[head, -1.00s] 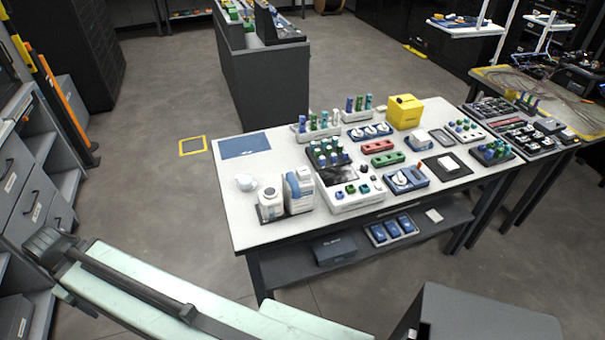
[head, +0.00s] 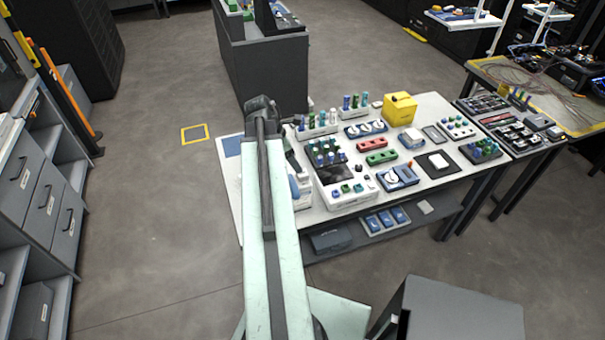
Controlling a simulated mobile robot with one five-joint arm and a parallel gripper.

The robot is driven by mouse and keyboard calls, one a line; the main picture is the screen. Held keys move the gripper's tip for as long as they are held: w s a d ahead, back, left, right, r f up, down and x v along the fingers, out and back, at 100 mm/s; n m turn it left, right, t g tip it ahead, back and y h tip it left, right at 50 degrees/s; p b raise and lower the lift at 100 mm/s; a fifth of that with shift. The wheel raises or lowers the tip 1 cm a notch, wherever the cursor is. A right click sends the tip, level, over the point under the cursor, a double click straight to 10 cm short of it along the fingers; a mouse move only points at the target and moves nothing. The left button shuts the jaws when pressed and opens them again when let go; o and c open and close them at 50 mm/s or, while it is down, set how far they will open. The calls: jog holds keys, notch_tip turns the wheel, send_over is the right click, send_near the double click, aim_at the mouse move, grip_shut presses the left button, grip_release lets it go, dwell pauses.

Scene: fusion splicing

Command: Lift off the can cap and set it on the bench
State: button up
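My arm reaches forward over the left part of the white bench (head: 230,185). It covers the spot where the can stood in the earlier view, so the can and its cap are hidden now. I cannot make out my gripper's fingers; only the arm and its dark far joint show. A blue and white container stands just right of the arm, partly covered by it (head: 302,189).
A white splicer unit (head: 345,190), a yellow box (head: 400,109), red (head: 370,146) and green (head: 381,157) blocks and several vial racks crowd the bench. A blue mat (head: 232,147) lies at its left back. Open floor lies left of the bench.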

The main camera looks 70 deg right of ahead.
aim_at(302, 175)
jog(key=b+x, duration=0.7)
jog(key=x, duration=0.1)
jog(key=shift+w+a+f, duration=0.1)
jog(key=shift+w, duration=0.05)
grip_shut()
